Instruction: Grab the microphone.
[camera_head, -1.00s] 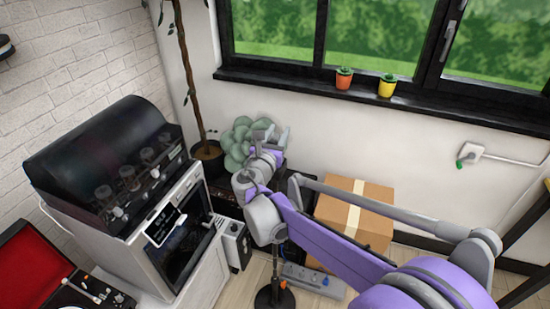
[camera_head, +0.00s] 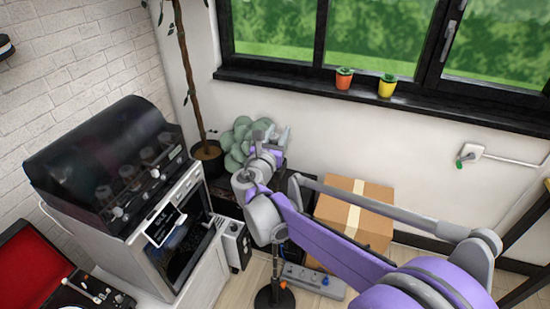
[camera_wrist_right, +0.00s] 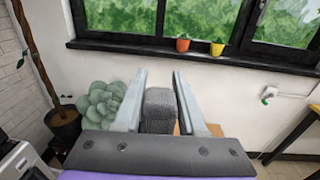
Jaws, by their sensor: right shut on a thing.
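The microphone shows in the right wrist view as a dark grey, mesh-textured block (camera_wrist_right: 160,112) between the two fingers. My right gripper (camera_wrist_right: 160,76) is shut on it. In the head view my right gripper (camera_head: 277,133) is in front of the wall, by the grey-green plant, and the microphone cannot be made out there. A thin dark stand with a round base (camera_head: 268,298) stands on the floor below my right arm. My arm hides its upper part, so I cannot tell whether the microphone is joined to it. My left gripper is not in view.
A cardboard box (camera_head: 374,207) and a power strip (camera_head: 318,281) are under my right arm. An oven-like machine with a dark hood (camera_head: 95,150) stands at left, beside a red-lined turntable case (camera_head: 28,262). Two small pots (camera_head: 344,80) stand on the windowsill (camera_head: 470,115).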

